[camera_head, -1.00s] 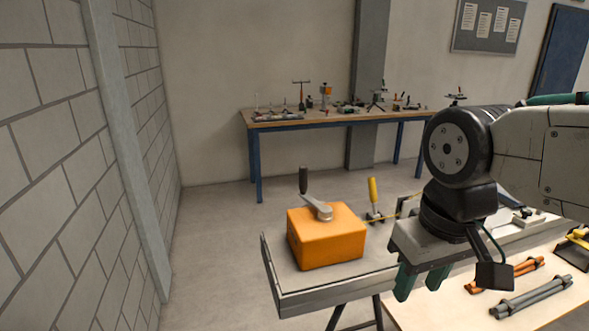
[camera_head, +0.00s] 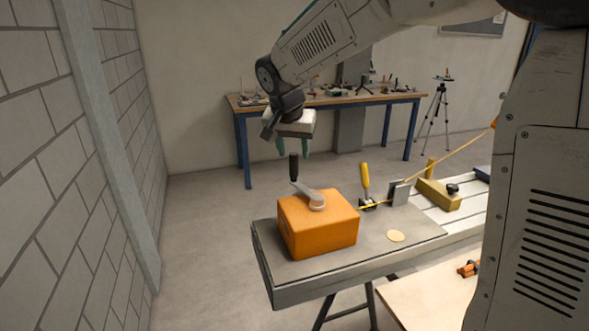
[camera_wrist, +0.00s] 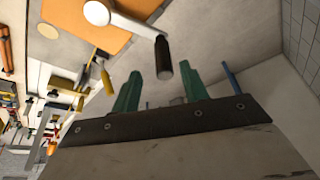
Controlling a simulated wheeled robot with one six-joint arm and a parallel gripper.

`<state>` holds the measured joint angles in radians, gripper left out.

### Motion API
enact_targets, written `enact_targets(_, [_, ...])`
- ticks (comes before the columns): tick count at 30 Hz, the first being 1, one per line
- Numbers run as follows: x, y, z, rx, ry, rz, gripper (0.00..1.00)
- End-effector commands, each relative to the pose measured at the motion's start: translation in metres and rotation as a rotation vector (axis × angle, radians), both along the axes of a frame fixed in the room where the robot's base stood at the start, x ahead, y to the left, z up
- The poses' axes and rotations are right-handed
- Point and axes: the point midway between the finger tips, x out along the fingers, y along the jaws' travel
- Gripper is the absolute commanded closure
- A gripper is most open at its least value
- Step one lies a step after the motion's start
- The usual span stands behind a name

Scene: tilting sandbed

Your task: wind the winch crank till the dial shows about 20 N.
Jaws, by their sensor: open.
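The orange winch box (camera_head: 318,224) sits on the left end of the grey bench. Its crank has a grey arm (camera_head: 306,192) on a round hub (camera_head: 317,202) and an upright black handle (camera_head: 293,167). In the wrist view the black handle (camera_wrist: 163,58) shows beyond and between the two green fingers (camera_wrist: 158,82). No readable dial shows; a small pale yellow disc (camera_head: 395,236) lies to the right of the box, without legible marks.
A yellow-handled clamp (camera_head: 365,182) and grey plate (camera_head: 399,192) stand right of the box. A yellow line (camera_head: 450,154) rises to the right. A brass-coloured block (camera_head: 438,195) sits farther right. A block wall (camera_head: 60,200) bounds the left.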

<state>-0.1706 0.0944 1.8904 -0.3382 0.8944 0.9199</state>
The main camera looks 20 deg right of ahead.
Motion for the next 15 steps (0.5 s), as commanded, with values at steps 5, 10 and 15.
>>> enact_targets(5, [0.010, -0.001, -0.014, 0.000, -0.005, -0.009, 0.56])
enact_targets(10, [0.018, -0.007, -0.040, 0.001, -0.002, -0.010, 0.56])
enact_targets(15, [0.026, -0.012, -0.062, 0.000, -0.002, -0.008, 0.56])
